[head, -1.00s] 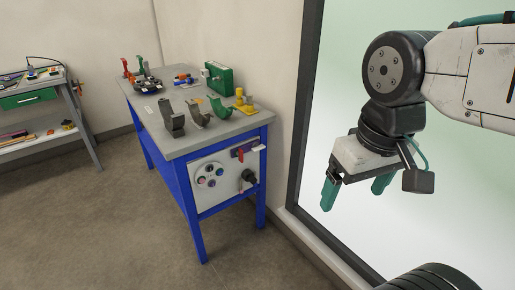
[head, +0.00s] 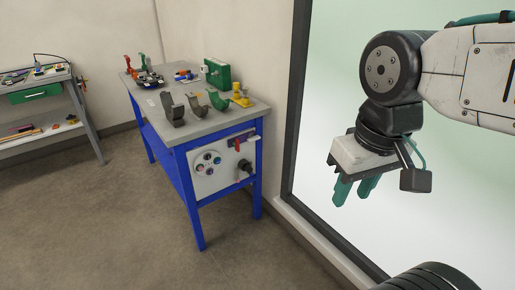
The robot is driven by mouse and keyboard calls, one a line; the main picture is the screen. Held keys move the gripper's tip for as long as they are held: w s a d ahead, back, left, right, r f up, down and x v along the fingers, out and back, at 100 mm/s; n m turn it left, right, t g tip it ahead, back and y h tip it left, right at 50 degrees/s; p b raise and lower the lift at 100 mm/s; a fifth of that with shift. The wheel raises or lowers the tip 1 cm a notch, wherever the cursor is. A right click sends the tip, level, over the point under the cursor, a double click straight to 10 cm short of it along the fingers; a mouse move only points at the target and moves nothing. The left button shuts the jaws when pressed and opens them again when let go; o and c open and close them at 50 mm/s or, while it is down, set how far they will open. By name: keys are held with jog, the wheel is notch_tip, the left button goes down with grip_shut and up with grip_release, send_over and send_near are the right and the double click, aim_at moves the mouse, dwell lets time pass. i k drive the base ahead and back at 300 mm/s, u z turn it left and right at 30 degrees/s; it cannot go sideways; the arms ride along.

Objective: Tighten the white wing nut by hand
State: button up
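I cannot make out a white wing nut in the head view. The blue cart (head: 178,168) with a grey top stands left of centre. Its front panel (head: 222,165) carries a round plate with several knobs, a red lever (head: 237,145) and a black knob (head: 245,167). My gripper (head: 354,188) hangs at the right, in front of the pale window, well apart from the cart.
On the cart top are dark curved clamp shells (head: 173,110), a green box (head: 217,74) and a yellow part (head: 241,96). A second bench with a green drawer (head: 35,93) stands at far left. The floor before the cart is clear. A dark window frame (head: 292,120) borders the wall.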

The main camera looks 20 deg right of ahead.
aim_at(251, 137)
jog(key=u, duration=0.5)
jog(key=k, duration=0.1)
jog(key=z, duration=1.1)
jog(key=i, duration=0.95)
jog(key=u, duration=0.55)
